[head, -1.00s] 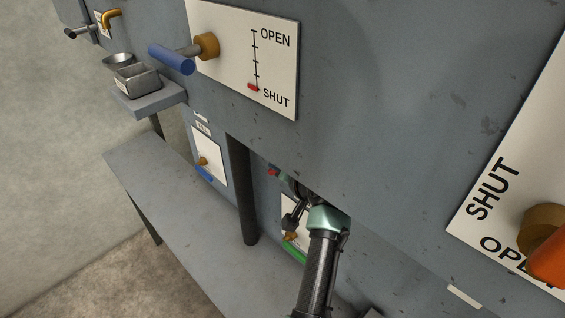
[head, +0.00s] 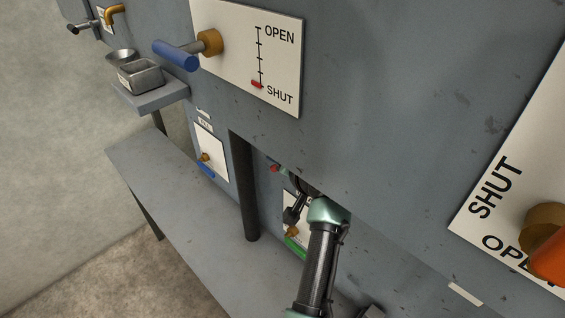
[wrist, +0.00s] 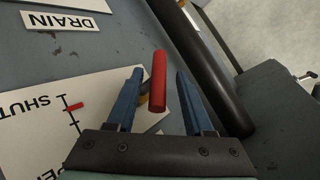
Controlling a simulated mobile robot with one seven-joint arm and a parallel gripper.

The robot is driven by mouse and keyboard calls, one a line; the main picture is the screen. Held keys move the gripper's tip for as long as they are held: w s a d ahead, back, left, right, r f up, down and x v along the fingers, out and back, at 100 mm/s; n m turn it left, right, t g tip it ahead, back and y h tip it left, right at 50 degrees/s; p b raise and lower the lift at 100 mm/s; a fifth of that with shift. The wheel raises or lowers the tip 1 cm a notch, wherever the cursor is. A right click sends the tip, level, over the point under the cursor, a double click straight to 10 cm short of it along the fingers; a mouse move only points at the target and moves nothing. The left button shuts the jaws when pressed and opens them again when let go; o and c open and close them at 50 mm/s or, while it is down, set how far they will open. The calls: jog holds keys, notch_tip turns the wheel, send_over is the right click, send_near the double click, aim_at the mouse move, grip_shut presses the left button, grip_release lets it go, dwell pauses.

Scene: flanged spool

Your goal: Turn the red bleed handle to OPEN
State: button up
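The red handle (wrist: 158,82) is a bar on a brass hub (wrist: 144,97), in the middle of the wrist view. My gripper (wrist: 160,74) is open, with one blue finger on each side of the bar. Gaps show between the bar and both fingers. The handle's plate (wrist: 30,115) has a scale marked SHUT, with a red pointer (wrist: 75,106) near that end. Its other word is partly hidden by my gripper. In the head view a small red end (head: 275,168) shows below the big panel's edge; my fingers are hidden there.
A dark post (wrist: 205,60) runs close to the right finger. A DRAIN label (wrist: 60,22) is at upper left. In the head view, a blue handle (head: 176,55), an orange handle (head: 550,260) and a grey bench (head: 165,190) surround my arm. A small shelf (head: 150,97) carries containers.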

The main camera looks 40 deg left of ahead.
jog(key=shift+d, duration=0.15)
jog(key=shift+s+d+b, duration=0.15)
jog(key=shift+d+b, duration=0.05)
jog(key=shift+b, duration=0.45)
jog(key=s+d+b, duration=0.5)
jog(key=d+b, duration=0.1)
jog(key=d, duration=0.5)
jog(key=shift+s+r, duration=0.3)
jog(key=shift+r, duration=0.05)
